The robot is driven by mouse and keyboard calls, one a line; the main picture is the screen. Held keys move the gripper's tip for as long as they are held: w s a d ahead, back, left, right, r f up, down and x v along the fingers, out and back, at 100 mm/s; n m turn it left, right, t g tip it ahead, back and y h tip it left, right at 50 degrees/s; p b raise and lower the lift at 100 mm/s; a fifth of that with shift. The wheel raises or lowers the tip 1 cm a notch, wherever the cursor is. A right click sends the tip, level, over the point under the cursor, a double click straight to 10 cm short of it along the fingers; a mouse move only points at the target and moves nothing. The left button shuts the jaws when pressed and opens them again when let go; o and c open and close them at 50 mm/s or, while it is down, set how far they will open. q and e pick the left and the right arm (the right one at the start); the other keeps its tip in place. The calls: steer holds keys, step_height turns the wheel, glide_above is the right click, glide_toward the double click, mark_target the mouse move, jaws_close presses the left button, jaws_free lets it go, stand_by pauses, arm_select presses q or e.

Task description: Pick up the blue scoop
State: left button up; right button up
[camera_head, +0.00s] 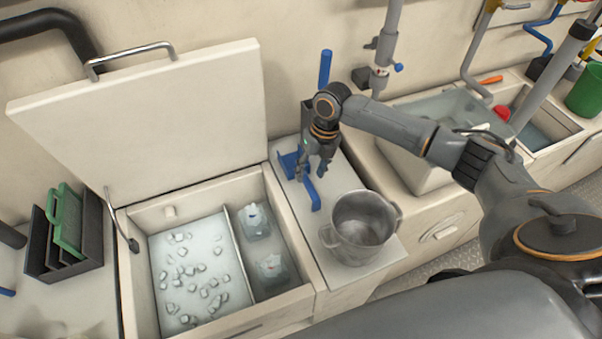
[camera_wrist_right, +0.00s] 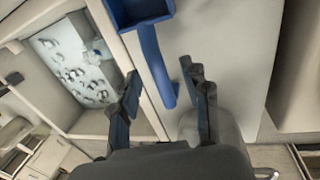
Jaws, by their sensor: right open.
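The blue scoop (camera_head: 313,193) lies on the pale counter strip beside the open ice bin, its handle toward the steel pot. In the right wrist view the scoop (camera_wrist_right: 151,55) has its bowl at the top edge, partly cut off, and its handle runs down between the fingers. My right gripper (camera_head: 316,172) is above the scoop, pointing down, and hides part of it. In the right wrist view my right gripper (camera_wrist_right: 162,80) is open, one finger on each side of the handle; I cannot tell whether either touches. My left gripper is out of view.
A steel pot (camera_head: 361,232) stands close to the handle end. The ice bin's raised lid (camera_head: 150,120) is to the left, with ice cubes (camera_head: 190,275) below. A blue upright handle (camera_head: 325,68) rises behind my gripper. A sink basin (camera_head: 425,160) is to the right.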

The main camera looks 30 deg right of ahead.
mark_target(308, 180)
steer(key=f, duration=0.2)
steer(key=a+f, duration=0.1)
steer(key=shift+s+a+f+p, duration=0.1)
steer(key=shift+s+f+p, duration=0.05)
steer(key=shift+f+p, duration=0.25)
steer(key=shift+f, duration=0.5)
steer(key=shift+a, duration=0.1)
steer(key=shift+c, duration=1.1)
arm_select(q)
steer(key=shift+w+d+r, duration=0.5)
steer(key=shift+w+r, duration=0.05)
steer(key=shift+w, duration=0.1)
arm_select(e)
jaws_close()
